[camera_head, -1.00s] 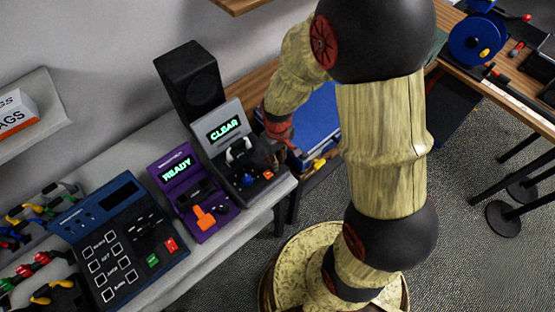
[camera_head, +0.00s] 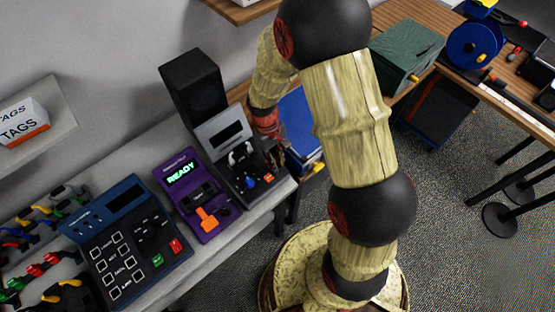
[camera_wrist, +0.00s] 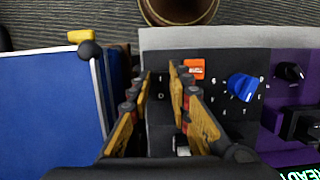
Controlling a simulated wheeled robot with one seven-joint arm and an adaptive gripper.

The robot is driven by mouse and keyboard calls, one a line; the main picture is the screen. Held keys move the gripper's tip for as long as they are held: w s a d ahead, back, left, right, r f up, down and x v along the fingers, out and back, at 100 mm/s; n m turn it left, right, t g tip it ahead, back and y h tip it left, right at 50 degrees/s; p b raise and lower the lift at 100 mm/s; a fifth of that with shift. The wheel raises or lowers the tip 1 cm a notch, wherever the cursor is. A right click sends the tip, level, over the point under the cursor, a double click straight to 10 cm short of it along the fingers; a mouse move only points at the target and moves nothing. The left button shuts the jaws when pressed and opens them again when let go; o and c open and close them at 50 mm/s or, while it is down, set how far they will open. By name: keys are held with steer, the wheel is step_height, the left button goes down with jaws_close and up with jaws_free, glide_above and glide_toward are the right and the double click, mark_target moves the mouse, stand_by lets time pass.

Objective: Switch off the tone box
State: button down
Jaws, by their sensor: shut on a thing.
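The tone box (camera_head: 232,150) is the grey and black unit with a tilted screen (camera_head: 226,135) that is now dark. Its panel carries a blue knob (camera_wrist: 242,87) and an orange button (camera_wrist: 194,69), and both also show in the head view. My gripper (camera_wrist: 158,88) is over the end of the panel beside the orange button, its fingers on either side of a dark strip with small markings. It is shut on a switch there, which is mostly hidden. In the head view my gripper (camera_head: 276,150) is at the box's right end, partly hidden by my arm.
A purple unit (camera_head: 187,172) reading READY stands close on the left, with a blue keypad unit (camera_head: 118,200) beyond. A black speaker (camera_head: 193,85) stands behind. A blue bin (camera_wrist: 45,100) is close beside my gripper.

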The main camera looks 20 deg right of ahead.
stand_by(0.4)
steer(key=c, duration=1.9)
jaws_free()
steer(key=shift+w+r, duration=0.1)
steer(key=shift+r, duration=0.05)
steer(key=v, duration=1.1)
steer(key=shift+w+a+r, duration=0.1)
steer(key=shift+w+r, duration=0.2)
steer(key=shift+r, duration=0.05)
